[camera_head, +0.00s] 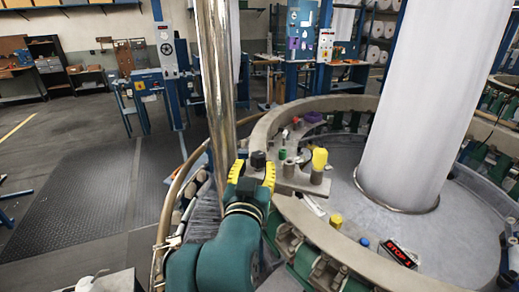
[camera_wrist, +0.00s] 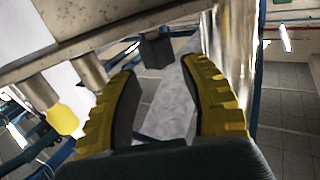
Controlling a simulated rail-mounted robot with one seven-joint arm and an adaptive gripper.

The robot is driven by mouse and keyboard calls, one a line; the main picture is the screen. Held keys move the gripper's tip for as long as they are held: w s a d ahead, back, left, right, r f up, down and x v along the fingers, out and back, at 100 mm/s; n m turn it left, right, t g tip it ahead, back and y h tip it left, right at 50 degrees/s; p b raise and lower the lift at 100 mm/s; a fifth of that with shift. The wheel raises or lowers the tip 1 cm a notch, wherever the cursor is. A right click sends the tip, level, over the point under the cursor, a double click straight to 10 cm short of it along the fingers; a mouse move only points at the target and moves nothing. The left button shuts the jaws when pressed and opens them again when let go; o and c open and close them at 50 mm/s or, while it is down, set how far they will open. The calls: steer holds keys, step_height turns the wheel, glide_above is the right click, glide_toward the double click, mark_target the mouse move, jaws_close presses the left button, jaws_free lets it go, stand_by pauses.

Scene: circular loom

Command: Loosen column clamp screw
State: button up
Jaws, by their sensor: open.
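A black screw head or knob (camera_head: 258,160), which looks like the clamp screw, is at the left end of a grey metal clamp bracket (camera_head: 298,180). The bracket reaches toward the shiny vertical column (camera_head: 216,80). My gripper (camera_head: 253,172) has yellow ribbed fingers standing apart, one on each side of the screw's line. In the wrist view the dark, blocky screw (camera_wrist: 155,50) shows just beyond the gap between the open fingertips (camera_wrist: 160,68). No contact is visible, and the gap holds nothing. The bracket (camera_wrist: 85,25) runs along the top left there.
A yellow-capped post (camera_head: 319,160) and a green cap (camera_head: 282,154) stand on the ring right of the screw; the yellow cap also shows in the wrist view (camera_wrist: 62,118). A large white fabric tube (camera_head: 430,90) rises from the loom. The dark floor mat (camera_head: 90,200) at left is clear.

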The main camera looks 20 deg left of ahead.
mark_target(259, 151)
steer(key=x, duration=0.8)
steer(key=shift+w, duration=0.15)
jaws_close()
steer(key=shift+w+r, duration=0.1)
